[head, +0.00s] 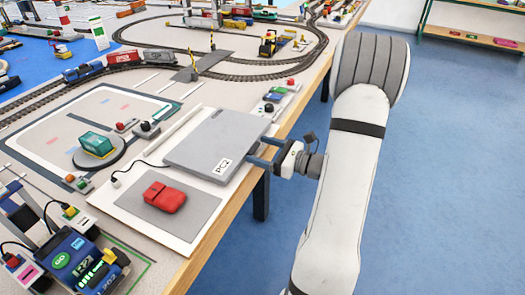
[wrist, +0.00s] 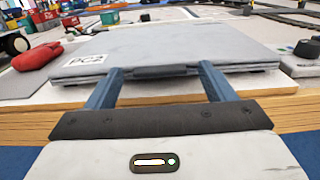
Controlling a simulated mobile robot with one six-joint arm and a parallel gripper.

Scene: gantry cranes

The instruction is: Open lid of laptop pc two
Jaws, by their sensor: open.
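The laptop (head: 212,138), labelled PC2, is a flat grey slab lying closed on a pale board near the table's right edge. In the wrist view, its lid (wrist: 190,45) is down on the base, with a dark lip (wrist: 160,71) at the middle of the front edge. My gripper (head: 257,149) is at the laptop's edge on the table-edge side. In the wrist view, my gripper (wrist: 162,72) is open, its blue fingers on either side of the lip and nothing held between them. I cannot tell whether the fingertips touch the laptop.
A red mouse (head: 165,196) lies on a grey mat (head: 205,211) beside the laptop. A small control box (head: 276,97) stands on the other side. A toy railway track (head: 255,75) and a green container (head: 97,143) are beyond. The floor (head: 445,170) right of the table is clear.

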